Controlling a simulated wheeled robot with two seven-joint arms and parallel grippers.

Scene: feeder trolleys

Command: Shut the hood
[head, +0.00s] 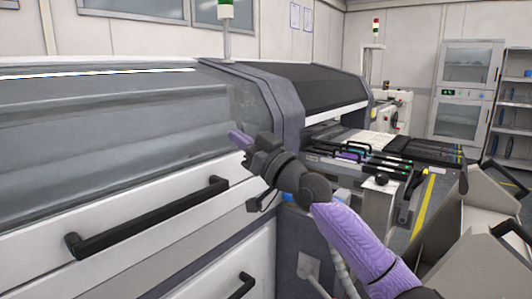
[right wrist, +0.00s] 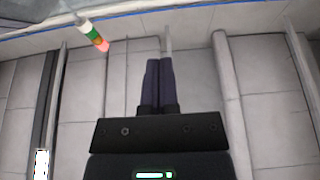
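The hood (head: 110,125) of the near machine fills the left of the head view, with a grey see-through window and a white lower band. It is lowered, its band lying close above the white front panel (head: 235,245); I cannot tell whether a small gap remains. A black bar handle (head: 150,215) is on the band. My right gripper (head: 237,137) is in front of the hood's right end, above and right of the handle. In the right wrist view its two fingers (right wrist: 160,85) are together with nothing between them. My left gripper is out of view.
A second machine with a dark hood (head: 315,88) stands beyond. Feeders with purple and green parts (head: 370,155) stick out at centre right. A grey trolley (head: 475,230) stands at the lower right. Cabinets (head: 465,90) and shelves line the back wall.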

